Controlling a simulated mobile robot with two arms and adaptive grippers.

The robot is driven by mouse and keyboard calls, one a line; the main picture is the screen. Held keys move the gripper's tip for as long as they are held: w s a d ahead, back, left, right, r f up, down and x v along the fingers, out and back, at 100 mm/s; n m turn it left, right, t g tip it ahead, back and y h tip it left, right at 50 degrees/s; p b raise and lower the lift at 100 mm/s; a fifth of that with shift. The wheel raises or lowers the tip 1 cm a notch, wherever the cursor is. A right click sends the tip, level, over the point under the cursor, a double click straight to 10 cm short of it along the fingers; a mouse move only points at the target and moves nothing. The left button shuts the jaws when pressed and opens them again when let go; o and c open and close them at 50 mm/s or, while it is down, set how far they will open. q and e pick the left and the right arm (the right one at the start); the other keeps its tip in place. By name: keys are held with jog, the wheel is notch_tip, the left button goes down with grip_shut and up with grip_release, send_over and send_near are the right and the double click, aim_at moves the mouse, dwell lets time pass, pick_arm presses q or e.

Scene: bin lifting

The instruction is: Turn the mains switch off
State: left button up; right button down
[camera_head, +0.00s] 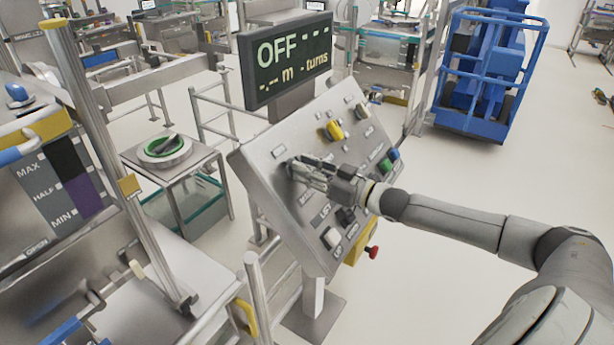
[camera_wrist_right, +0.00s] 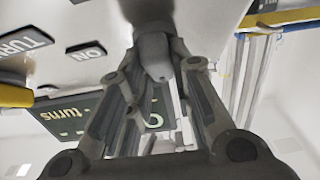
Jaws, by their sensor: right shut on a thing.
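The sloped grey control panel (camera_head: 262,153) stands in the middle of the head view. My right gripper (camera_head: 300,167) reaches across it from the right, its fingers at the panel's upper left part. In the right wrist view the fingers are closed around a grey knob (camera_wrist_right: 153,55), which I take for the mains switch; in the head view the fingers mostly hide it. An "ON" label (camera_wrist_right: 87,52) sits beside the knob in the wrist view. The display (camera_head: 287,62) above the panel reads "OFF", with dashes for metres and turns. My left gripper is out of view.
The panel also carries a yellow knob (camera_head: 335,130), a green button (camera_head: 385,165), a white button (camera_head: 332,237) and a red knob (camera_head: 372,252) at its lower side. A small table (camera_head: 205,160) stands to the left. A blue cage (camera_head: 447,118) stands at the back right.

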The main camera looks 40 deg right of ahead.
jog(key=shift+r, duration=0.1)
jog(key=c, duration=1.3)
grip_release()
jog(key=shift+s, duration=0.1)
jog(key=shift+v, duration=5.95)
